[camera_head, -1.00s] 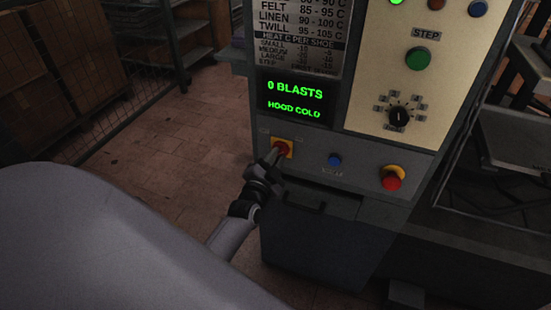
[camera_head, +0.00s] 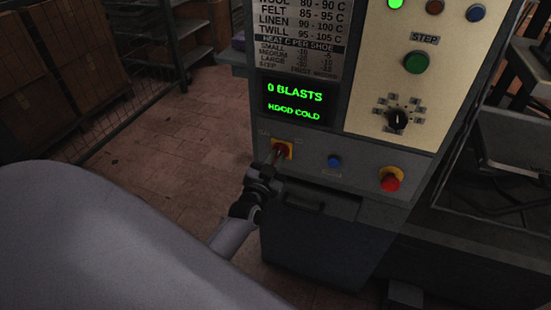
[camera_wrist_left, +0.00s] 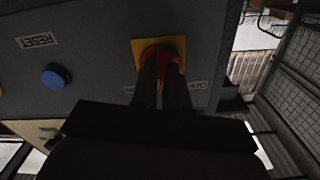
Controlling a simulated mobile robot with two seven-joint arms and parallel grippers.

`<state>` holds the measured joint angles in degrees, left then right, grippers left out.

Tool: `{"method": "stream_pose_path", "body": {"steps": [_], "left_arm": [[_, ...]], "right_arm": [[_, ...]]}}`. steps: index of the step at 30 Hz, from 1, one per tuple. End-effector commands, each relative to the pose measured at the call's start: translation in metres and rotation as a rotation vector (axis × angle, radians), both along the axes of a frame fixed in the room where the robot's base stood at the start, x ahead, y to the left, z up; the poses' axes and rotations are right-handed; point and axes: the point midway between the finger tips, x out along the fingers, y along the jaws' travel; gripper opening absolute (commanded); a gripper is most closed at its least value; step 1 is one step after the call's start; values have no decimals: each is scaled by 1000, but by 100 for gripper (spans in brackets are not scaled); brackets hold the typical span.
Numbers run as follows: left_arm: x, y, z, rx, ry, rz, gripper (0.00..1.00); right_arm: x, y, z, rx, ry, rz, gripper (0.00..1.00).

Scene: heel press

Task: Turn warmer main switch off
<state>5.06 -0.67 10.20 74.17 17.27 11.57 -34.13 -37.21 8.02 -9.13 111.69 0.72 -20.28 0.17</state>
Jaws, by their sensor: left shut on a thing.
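The warmer main switch (camera_head: 281,150) is a red rotary knob on a yellow square plate, low on the left of the machine's grey front panel. It also shows in the left wrist view (camera_wrist_left: 161,54), where its lower part is hidden by the fingers. My left gripper (camera_head: 275,158) reaches it from the lower left, and its two dark fingers (camera_wrist_left: 160,82) are shut on the red knob. A label reading "OFF" shows beside the plate in the left wrist view. My right gripper is not in view.
A blue reset button (camera_head: 334,161) and a red mushroom button on a yellow base (camera_head: 390,180) sit right of the switch. Above is a lit display (camera_head: 296,103) reading "0 BLASTS" and "HOOD COLD". A dark handle (camera_head: 303,202) is just below. Open tiled floor lies left.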

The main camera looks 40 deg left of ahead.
Motion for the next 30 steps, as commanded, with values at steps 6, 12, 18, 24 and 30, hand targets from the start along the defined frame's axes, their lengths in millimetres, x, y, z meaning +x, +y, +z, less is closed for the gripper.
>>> {"method": "stream_pose_path", "body": {"steps": [6, 12, 18, 24, 30], "left_arm": [[0, 0, 0, -199, -48, -1, 0], [0, 0, 0, -384, -92, -1, 0], [0, 0, 0, -570, -137, -1, 0], [0, 0, -1, -742, -178, -1, 0], [0, 0, -1, -884, -213, 0, 0]], "right_arm": [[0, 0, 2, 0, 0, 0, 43], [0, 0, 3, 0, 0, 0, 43], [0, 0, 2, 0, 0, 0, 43], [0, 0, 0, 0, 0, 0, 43], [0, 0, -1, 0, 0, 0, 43]]}}
